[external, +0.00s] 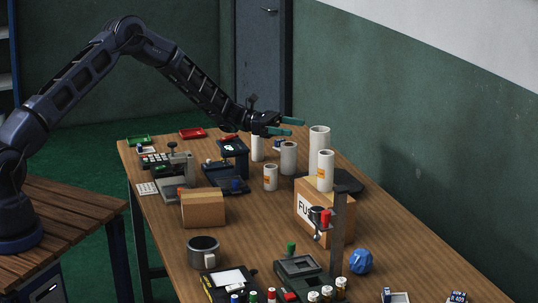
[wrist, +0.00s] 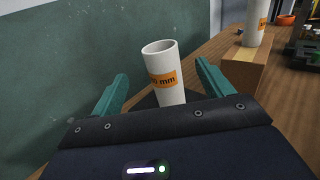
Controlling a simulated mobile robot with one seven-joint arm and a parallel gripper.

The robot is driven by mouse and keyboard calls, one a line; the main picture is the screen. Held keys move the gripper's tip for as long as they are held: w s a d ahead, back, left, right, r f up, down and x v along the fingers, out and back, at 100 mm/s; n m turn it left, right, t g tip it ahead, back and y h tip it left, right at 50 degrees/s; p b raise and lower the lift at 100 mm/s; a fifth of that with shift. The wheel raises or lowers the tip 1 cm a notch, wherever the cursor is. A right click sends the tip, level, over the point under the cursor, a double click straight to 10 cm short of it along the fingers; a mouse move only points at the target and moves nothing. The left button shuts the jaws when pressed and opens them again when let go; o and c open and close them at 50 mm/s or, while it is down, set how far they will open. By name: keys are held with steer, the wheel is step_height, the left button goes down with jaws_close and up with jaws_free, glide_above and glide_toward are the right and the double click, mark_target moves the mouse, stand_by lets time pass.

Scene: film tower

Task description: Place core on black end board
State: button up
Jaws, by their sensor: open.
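A white core (wrist: 163,75) with an orange label reading "mm" stands upright on the black end board (wrist: 144,101) in the wrist view. In the external view this appears to be the tall core (external: 319,139), beside the visible part of the black board (external: 349,183); its foot is hidden. My gripper (external: 297,127) is open and empty, left of the core's top. In the wrist view my gripper's fingers (wrist: 160,80) lie on either side of the core in the picture; I see no contact.
Another labelled core (external: 325,171) stands on a cardboard box (external: 311,209); it also shows in the wrist view (wrist: 254,22). Several white cores, including a short one (external: 270,177), stand left of it. A green wall (wrist: 75,70) is close behind. Tools and a mug (external: 203,252) crowd the front.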

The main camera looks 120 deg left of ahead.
steer(key=w+d+r+m+g+h, duration=0.2)
steer(key=w+d+r+m+h, duration=0.3)
steer(key=d, duration=0.6)
steer(key=w+d+r+m+g+h, duration=0.1)
steer(key=w+d+r+m+g, duration=0.15)
steer(key=w+d+r, duration=0.7)
steer(key=s+d+r+m+g+h, duration=0.1)
steer(key=d+r+m+g, duration=0.3)
steer(key=d, duration=1.1)
steer(key=s+d+r+m+g, duration=0.15)
steer(key=d+r+m, duration=0.4)
steer(key=d, duration=1.05)
steer(key=s+d+r+m+g+y, duration=0.2)
steer(key=s+d+m, duration=0.4)
steer(key=d, duration=0.5)
steer(key=s+d+r+m+g+y, duration=0.1)
steer(key=s+d+r+m+g, duration=0.15)
steer(key=s+d, duration=0.7)
steer(key=s+d+m+y, duration=0.1)
steer(key=s+d+m, duration=0.2)
steer(key=s, duration=0.3)
steer(key=s+d+f+m+y, duration=0.1)
steer(key=s+d+m, duration=0.2)
steer(key=s, duration=0.4)
steer(key=s+d+f+m+t+y, duration=0.1)
steer(key=s+d+m+y, duration=0.1)
steer(key=s+m, duration=0.2)
steer(key=s, duration=0.2)
steer(key=shift+s+d+f, duration=0.2)
steer(key=shift+s+d, duration=0.2)
